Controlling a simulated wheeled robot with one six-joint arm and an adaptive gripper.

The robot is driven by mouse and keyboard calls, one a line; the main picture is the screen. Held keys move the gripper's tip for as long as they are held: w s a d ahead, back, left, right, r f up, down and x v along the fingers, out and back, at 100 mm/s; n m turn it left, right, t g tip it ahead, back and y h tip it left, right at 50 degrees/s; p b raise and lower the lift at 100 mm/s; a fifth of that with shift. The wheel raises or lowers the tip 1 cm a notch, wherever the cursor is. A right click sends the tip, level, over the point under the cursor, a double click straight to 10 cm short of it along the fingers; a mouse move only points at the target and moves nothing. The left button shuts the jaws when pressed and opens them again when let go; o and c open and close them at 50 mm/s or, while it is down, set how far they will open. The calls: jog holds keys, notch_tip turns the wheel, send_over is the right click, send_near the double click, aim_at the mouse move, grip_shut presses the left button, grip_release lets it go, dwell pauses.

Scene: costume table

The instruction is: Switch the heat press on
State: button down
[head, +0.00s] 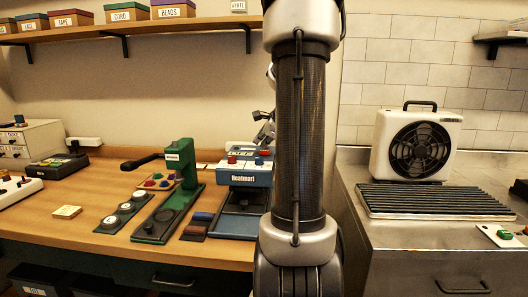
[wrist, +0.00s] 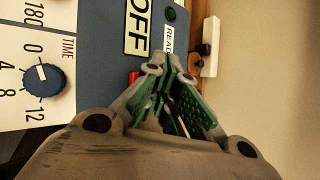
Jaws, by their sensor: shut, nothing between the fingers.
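The heat press (head: 246,177) is a blue and white machine on the wooden table, left of my arm. In the wrist view its dark blue panel (wrist: 98,55) fills the upper left. A white OFF label (wrist: 138,25) sits above a red part (wrist: 134,77), mostly hidden by my gripper. A READY label (wrist: 168,40) lies beside a dark green lamp (wrist: 171,13). A blue TIME knob (wrist: 43,80) is at the left, pointing near 0. My gripper (wrist: 166,66) is shut and empty, its tips over the panel close to the red part; contact cannot be told.
A green press (head: 178,185) with a black handle stands left of the heat press, with dark blocks (head: 198,226) between them. A fan unit (head: 418,145) and a ribbed rack (head: 435,201) are on the metal counter at right. A shelf (head: 130,27) runs above.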

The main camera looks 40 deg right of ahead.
jog(key=shift+f, duration=0.5)
dwell(0.3)
jog(key=shift+r, duration=0.95)
jog(key=shift+r, duration=0.1)
jog(key=shift+r, duration=2.9)
